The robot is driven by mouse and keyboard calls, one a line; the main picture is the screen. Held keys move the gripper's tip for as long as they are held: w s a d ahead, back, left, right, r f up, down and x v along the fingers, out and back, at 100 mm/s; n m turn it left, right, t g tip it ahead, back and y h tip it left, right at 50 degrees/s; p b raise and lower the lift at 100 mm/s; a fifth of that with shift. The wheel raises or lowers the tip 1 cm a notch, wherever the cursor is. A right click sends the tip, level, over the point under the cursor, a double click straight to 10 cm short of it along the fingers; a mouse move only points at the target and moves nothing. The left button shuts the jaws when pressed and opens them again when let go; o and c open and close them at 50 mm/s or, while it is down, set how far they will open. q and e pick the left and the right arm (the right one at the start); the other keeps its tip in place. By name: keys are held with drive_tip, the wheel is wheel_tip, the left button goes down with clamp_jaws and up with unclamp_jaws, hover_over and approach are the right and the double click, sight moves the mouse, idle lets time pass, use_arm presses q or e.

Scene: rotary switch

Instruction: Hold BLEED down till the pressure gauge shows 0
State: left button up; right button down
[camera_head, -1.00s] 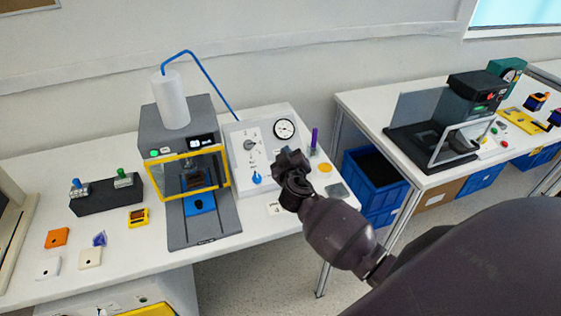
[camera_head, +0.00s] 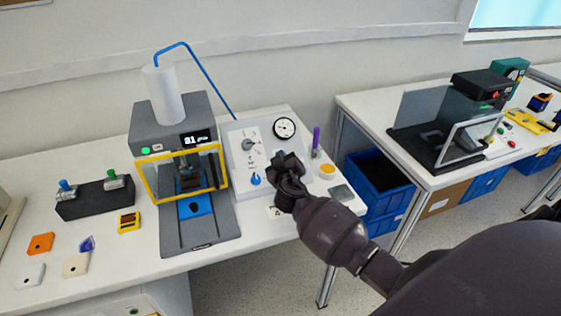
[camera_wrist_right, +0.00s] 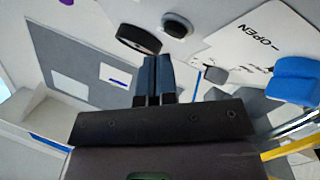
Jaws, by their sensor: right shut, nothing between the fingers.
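The pressure gauge (camera_head: 285,128) is a round white dial with a black rim on the sloped white panel (camera_head: 240,130). Its needle is too small to read. My right gripper (camera_head: 288,163) is in front of the panel's lower right part, hiding some of it. Its fingers (camera_wrist_right: 153,80) are shut and empty in the right wrist view. Past their tips are a black-rimmed round part (camera_wrist_right: 138,38) and a small dark round button (camera_wrist_right: 178,24). No BLEED label is readable, and contact cannot be told. My left gripper is out of view.
The panel also carries a grey rotary knob (camera_head: 248,144) and a blue knob (camera_head: 256,179). A grey press with a yellow-framed guard (camera_head: 149,180) stands at left. A purple pen (camera_head: 316,138) and an orange-topped cup (camera_head: 327,171) are right of the gripper.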

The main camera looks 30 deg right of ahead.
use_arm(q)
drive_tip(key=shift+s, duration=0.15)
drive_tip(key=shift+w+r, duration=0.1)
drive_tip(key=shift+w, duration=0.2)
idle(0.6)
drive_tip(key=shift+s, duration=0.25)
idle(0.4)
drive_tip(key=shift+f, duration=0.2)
use_arm(e)
drive_tip(key=shift+w+f+b, duration=0.2)
drive_tip(key=shift+f+b, duration=0.15)
drive_tip(key=shift+b, duration=0.1)
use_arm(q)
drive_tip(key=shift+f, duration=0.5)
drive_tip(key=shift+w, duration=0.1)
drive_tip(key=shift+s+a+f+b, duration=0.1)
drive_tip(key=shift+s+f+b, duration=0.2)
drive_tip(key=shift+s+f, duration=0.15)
use_arm(e)
drive_tip(key=shift+f, duration=0.25)
